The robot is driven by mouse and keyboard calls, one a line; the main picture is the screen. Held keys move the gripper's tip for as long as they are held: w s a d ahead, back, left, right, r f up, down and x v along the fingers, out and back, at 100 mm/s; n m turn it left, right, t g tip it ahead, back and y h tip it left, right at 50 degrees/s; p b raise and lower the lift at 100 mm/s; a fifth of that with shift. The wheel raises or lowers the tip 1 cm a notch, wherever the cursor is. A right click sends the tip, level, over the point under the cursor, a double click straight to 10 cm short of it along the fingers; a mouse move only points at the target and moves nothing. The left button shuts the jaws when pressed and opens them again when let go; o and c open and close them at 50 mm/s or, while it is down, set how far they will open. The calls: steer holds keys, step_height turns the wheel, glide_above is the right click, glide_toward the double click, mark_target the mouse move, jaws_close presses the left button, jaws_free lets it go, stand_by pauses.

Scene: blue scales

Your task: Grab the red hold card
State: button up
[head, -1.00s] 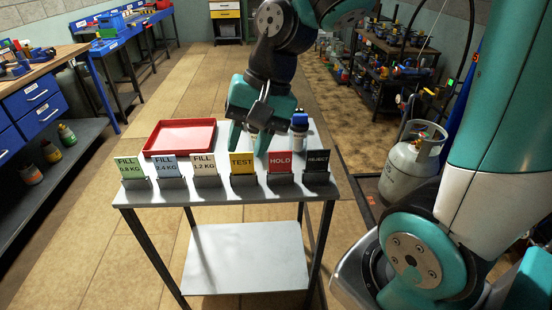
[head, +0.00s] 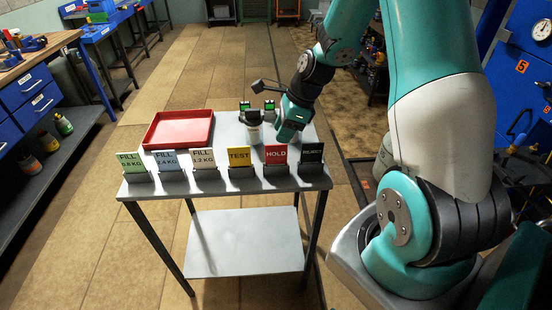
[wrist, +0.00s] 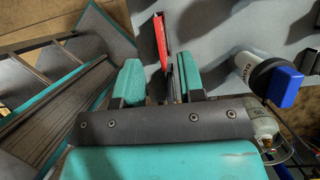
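The red HOLD card (head: 276,153) stands upright in a metal holder near the front edge of the table (head: 222,186), between the yellow TEST card (head: 239,156) and the black REJECT card (head: 312,153). In the wrist view, the red card (wrist: 161,42) shows edge-on, just ahead of and between the two teal fingers of my gripper (wrist: 160,82). My gripper is open, with a gap on both sides of the card. In the head view my gripper is just behind the HOLD card, its fingers hard to make out.
A red tray (head: 179,130) lies at the left back of the table. Green and blue-grey FILL cards and another FILL card stand left of TEST.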

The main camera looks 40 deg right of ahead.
mark_target(276, 160)
steer(key=p+x, duration=0.1)
steer(key=x, duration=0.6)
steer(key=shift+f, duration=0.35)
jaws_close()
